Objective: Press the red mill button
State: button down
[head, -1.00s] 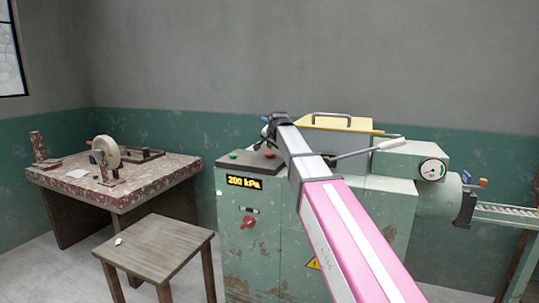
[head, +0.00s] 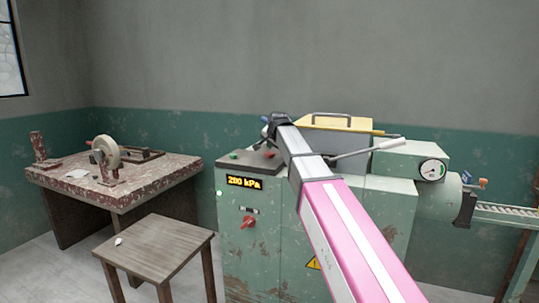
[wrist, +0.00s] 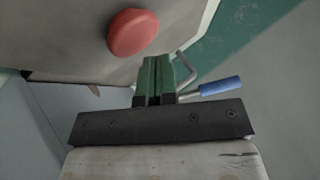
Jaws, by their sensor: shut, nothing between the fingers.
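The red mill button (head: 270,155) is a round cap on the dark sloped top of the green machine (head: 262,258). In the wrist view the red button (wrist: 133,32) is large, just beyond and slightly left of the fingertips. My gripper (wrist: 156,60) has its two green fingers together with nothing between them. The tips look close to the button; I cannot tell whether they touch it. In the head view my gripper (head: 269,130) is small and partly hidden by my arm, above the button.
A green button (head: 234,156) sits left of the red one. The front has a lit 200 kPa display (head: 244,182) and a red knob (head: 248,222). A lever with a pale grip (head: 389,144) is at right. A stool (head: 155,246) stands front left.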

aim_at(271, 153)
jog(key=shift+f, duration=0.2)
jog(key=shift+f, duration=0.2)
jog(key=shift+f, duration=0.4)
dwell(0.7)
dwell(0.3)
jog(key=shift+r, duration=0.8)
jog(key=shift+r, duration=0.1)
jog(key=shift+r, duration=2.45)
